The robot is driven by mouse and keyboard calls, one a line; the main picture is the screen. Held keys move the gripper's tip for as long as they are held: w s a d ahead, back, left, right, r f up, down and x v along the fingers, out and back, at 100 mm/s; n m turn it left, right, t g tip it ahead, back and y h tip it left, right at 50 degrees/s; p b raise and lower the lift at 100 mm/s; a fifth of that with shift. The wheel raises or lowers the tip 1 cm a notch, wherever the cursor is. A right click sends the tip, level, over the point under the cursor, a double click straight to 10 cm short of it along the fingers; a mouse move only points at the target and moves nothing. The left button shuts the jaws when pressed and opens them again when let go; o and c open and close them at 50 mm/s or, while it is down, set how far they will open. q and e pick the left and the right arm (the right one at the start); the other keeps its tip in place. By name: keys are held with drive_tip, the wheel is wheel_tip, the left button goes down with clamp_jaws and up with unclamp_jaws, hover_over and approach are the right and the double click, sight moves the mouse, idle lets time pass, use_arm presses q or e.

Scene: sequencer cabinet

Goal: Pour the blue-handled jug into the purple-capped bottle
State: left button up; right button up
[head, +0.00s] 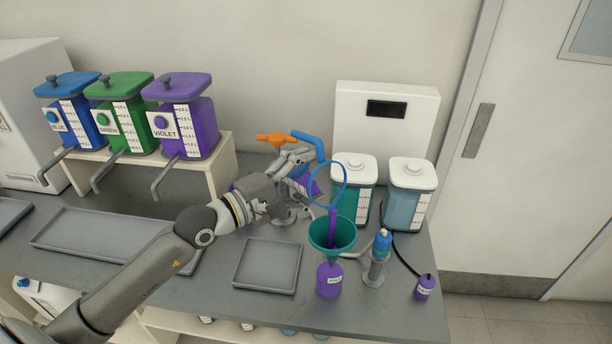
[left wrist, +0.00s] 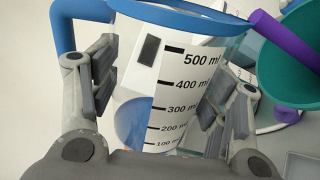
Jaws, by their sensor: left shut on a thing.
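The clear jug with the blue handle (head: 308,139) and blue rim is tilted in my left gripper (head: 298,162). In the left wrist view the jug (left wrist: 182,85) has a scale up to 500 ml and sits between my fingers. A purple column, seemingly pouring liquid, (head: 333,225) runs from the jug's rim down into a teal funnel (head: 346,233). The funnel also shows in the left wrist view (left wrist: 297,62), with the purple column (left wrist: 282,36) entering it. The funnel stands upright in the purple bottle (head: 328,281). My right gripper is not in view.
An empty grey tray (head: 267,266) lies left of the bottle. A blue-topped piece on a stand (head: 376,262) and a small purple labelled piece with a black lead (head: 424,287) stand right. White-lidded containers (head: 410,195) are behind. An orange-handled thing (head: 275,139) is behind my gripper.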

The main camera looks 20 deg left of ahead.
use_arm(q)
drive_tip(key=shift+s+d+r+m+b, duration=0.25)
drive_tip(key=shift+r+m, duration=0.3)
drive_tip(key=shift+m, duration=0.35)
drive_tip(key=shift+d+r, duration=0.1)
drive_tip(key=shift+d, duration=0.05)
drive_tip(key=shift+s+d+r+m+b, duration=0.1)
drive_tip(key=shift+d+r+m+b, duration=0.1)
drive_tip(key=shift+m+b, duration=0.5)
drive_tip(key=shift+r, duration=0.15)
idle(1.6)
drive_tip(key=shift+a+f+n+b, duration=0.2)
drive_tip(key=shift+f+n+b, duration=0.2)
drive_tip(key=shift+f+b, duration=0.1)
drive_tip(key=shift+w+a+f+n+b, duration=0.25)
drive_tip(key=shift+w+a+n+b, duration=0.1)
drive_tip(key=shift+n, duration=0.45)
